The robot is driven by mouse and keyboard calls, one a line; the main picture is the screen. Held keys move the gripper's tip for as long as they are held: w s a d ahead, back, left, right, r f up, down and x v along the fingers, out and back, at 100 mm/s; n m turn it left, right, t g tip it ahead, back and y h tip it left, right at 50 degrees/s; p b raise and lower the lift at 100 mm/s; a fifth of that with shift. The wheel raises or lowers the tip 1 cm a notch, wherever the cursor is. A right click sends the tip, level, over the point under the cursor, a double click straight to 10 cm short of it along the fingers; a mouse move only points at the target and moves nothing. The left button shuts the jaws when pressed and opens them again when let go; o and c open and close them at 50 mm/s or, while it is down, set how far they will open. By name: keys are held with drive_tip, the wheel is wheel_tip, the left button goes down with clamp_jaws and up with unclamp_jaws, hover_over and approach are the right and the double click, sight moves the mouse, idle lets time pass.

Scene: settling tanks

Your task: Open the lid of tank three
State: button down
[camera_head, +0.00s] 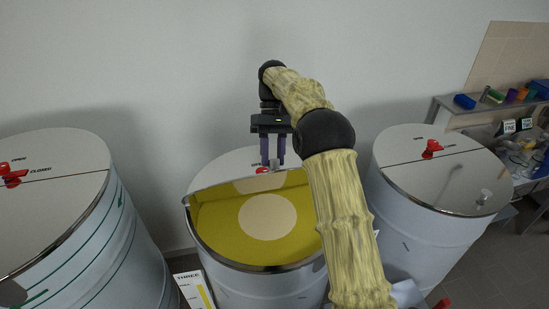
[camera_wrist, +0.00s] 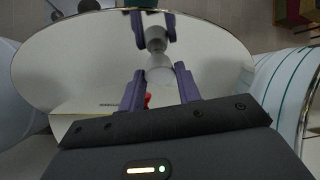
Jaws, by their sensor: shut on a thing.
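Tank three (camera_head: 262,282) stands in the middle, with a sign (camera_head: 187,276) reading THREE at its lower left. The front half of its lid (camera_head: 222,183) is tilted up, and its shiny underside mirrors the yellow inside. My gripper (camera_head: 273,162) is above the raised lid, its purple fingers shut on the grey knob (camera_head: 275,163). In the wrist view, my gripper (camera_wrist: 160,82) has its fingers on either side of the knob (camera_wrist: 159,75), against the mirror-like lid (camera_wrist: 85,60), which reflects the fingers. A red latch (camera_head: 262,170) shows partly behind the lid edge.
Yellow contents (camera_head: 225,222) with a pale round patch show inside the tank. A closed tank (camera_head: 60,220) with a red latch stands left, and another (camera_head: 425,225) stands right. A wall is close behind. A cluttered shelf (camera_head: 495,105) is at far right.

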drive_tip(key=shift+w, duration=0.15)
idle(0.3)
drive_tip(key=c, duration=1)
unclamp_jaws()
